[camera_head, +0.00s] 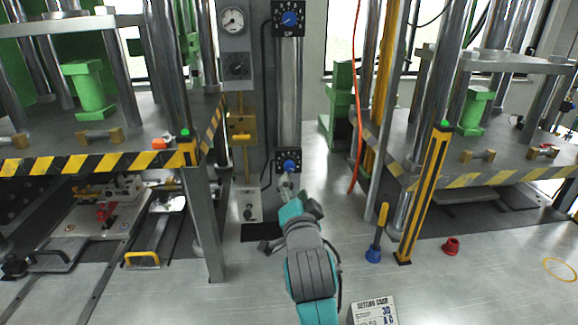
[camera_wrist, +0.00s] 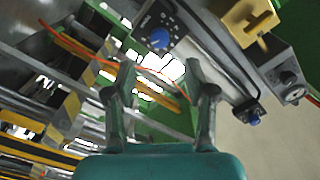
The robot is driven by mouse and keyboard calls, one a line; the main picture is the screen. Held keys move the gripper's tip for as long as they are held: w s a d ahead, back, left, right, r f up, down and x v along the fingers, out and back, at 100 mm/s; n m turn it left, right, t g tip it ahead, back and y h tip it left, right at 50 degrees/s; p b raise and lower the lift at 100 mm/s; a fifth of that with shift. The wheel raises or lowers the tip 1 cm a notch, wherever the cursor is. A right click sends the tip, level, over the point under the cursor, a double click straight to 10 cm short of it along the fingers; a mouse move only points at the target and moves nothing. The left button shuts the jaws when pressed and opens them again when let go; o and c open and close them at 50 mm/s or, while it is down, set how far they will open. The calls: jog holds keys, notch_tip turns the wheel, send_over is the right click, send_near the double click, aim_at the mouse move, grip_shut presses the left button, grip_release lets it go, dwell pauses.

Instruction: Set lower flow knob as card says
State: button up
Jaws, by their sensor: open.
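The lower flow knob (camera_head: 288,165) is blue, on a dark dial plate low on the grey column. It also shows in the wrist view (camera_wrist: 160,40), beyond the fingertips. My gripper (camera_head: 287,184) is just below and in front of that knob in the head view. In the wrist view its fingers (camera_wrist: 158,78) are apart, with nothing between them. The setting card (camera_head: 374,313) lies at the bottom of the head view, cut off by the frame edge. Its large characters are too small to read surely. The knob's pointer setting cannot be made out.
A similar upper blue knob (camera_head: 290,18) sits above, beside a pressure gauge (camera_head: 232,20). A yellow valve (camera_head: 241,135) is left of the column. An orange hose (camera_head: 355,110) hangs at right. Striped press tables (camera_head: 90,163) flank the column. A blue-based handle (camera_head: 375,250) stands on the floor.

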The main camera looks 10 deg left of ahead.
aim_at(289, 168)
jog(key=x, duration=0.9)
jog(key=shift+w+a+f, duration=0.1)
jog(key=shift+w, duration=0.2)
jog(key=shift+c, duration=0.2)
grip_shut()
